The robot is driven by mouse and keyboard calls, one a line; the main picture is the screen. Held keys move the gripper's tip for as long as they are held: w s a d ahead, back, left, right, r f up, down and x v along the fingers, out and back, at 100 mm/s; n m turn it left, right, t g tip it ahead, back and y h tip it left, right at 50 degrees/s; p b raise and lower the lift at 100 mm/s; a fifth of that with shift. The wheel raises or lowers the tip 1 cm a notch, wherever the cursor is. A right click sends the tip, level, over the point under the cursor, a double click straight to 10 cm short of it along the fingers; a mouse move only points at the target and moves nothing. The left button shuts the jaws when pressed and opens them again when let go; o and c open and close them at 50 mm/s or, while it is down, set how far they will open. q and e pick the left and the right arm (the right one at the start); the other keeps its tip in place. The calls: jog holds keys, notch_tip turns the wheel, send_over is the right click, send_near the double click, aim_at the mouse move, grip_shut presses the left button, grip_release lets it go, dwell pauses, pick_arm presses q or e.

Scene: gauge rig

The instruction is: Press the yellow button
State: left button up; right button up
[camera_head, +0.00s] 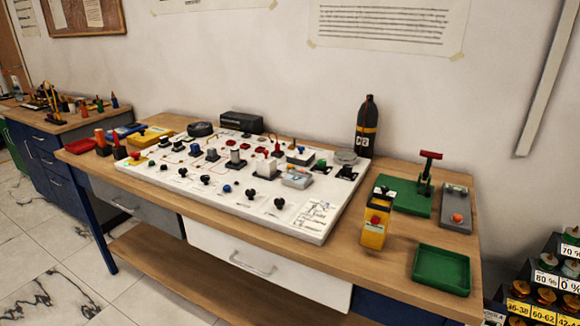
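A white gauge panel (255,213) lies on the wooden table (350,262), covered with small knobs and buttons in black, red, blue and green. I cannot clearly pick out a yellow button among them; the caps are too small. A yellow handheld box (373,236) with a dark top and a red-orange part stands right of the panel. A flat yellow case (150,137) with a dark part on it lies at the table's back left. Neither of my grippers is in view.
A dark bottle (366,130) stands behind the panel. At right are a green board with a red-handled clamp (429,168), a grey box with an orange button (457,213) and an empty green tray (441,270). Another bench (60,122) is at far left.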

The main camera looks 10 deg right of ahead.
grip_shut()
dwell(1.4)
